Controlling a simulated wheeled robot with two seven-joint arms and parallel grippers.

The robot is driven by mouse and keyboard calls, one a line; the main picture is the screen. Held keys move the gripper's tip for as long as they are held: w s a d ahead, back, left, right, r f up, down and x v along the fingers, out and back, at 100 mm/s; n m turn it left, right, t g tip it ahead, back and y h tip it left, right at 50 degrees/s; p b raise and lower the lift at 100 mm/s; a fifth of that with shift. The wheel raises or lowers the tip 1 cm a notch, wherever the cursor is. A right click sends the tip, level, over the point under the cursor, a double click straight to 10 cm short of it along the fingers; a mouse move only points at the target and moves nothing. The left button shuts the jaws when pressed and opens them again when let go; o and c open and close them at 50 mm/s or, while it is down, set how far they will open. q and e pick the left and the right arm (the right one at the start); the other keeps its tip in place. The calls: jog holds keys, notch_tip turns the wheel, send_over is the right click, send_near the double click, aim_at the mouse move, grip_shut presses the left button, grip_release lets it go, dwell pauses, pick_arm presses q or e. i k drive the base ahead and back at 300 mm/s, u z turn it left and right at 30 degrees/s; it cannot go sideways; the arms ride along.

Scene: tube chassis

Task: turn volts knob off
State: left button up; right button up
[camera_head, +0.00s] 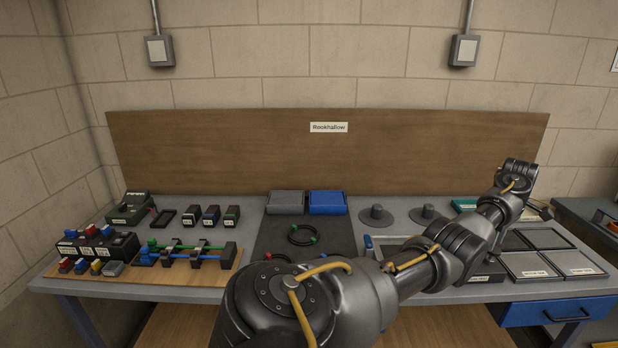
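No knob marked volts can be made out in the head view. A dark green box (131,208) with a pale label sits at the back left of the bench; its controls are too small to read. A teal item (464,204) at the back right is partly hidden by my arm. My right gripper is out of view.
A wooden board (180,287) at the left carries black blocks and coloured rods. Grey (286,203) and blue (327,203) bins stand at the back middle. A dark mat (330,240) holds rings. Framed trays (535,265) lie right, above a blue drawer (560,312).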

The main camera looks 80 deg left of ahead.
aim_at(122, 207)
jog(key=z, duration=0.15)
jog(key=k, duration=1.95)
jog(key=u, duration=2.05)
jog(key=i, duration=1.05)
